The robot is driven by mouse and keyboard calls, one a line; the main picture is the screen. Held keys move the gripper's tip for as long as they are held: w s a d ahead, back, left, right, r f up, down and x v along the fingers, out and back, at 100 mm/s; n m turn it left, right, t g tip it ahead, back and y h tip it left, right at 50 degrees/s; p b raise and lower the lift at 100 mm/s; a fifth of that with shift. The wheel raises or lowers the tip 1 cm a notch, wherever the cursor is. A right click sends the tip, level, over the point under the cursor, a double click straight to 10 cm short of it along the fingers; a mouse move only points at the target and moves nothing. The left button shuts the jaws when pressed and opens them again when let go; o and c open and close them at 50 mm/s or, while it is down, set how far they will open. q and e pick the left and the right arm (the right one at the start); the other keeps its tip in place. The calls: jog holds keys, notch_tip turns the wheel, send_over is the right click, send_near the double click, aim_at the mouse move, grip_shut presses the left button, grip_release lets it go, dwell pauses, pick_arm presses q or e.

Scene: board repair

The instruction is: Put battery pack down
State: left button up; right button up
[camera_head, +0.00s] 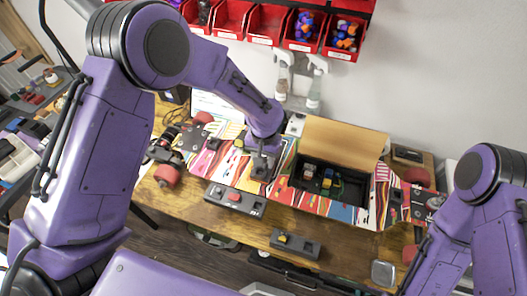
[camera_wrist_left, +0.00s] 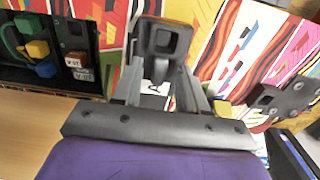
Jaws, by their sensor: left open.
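My left gripper (camera_head: 262,168) is open, low over the colourful patterned board (camera_head: 345,212) and left of its open compartment (camera_head: 348,191). The left wrist view shows the same gripper (camera_wrist_left: 163,75) from behind, with the patterned surface beyond it. I cannot tell for certain which thing is the battery pack. A dark grey box with a red part (camera_head: 235,197) lies at the table's front, just before the board. A similar box with a yellow part (camera_head: 295,243) lies lower and to the right. Small coloured parts (camera_head: 326,180) sit in the compartment. My right arm enters at lower right; its gripper is out of view.
A tan lid (camera_head: 343,144) stands raised behind the compartment. Two spray bottles (camera_head: 314,88) stand at the back, below red bins (camera_head: 267,24) on the wall. Red wheels (camera_head: 167,176) flank the board.

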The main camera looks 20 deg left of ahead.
pick_arm(q)
notch_tip(320, 180, up, 12)
jog(key=b, duration=0.2)
jog(key=shift+f, duration=0.25)
jog(key=shift+s, duration=0.1)
dwell(0.8)
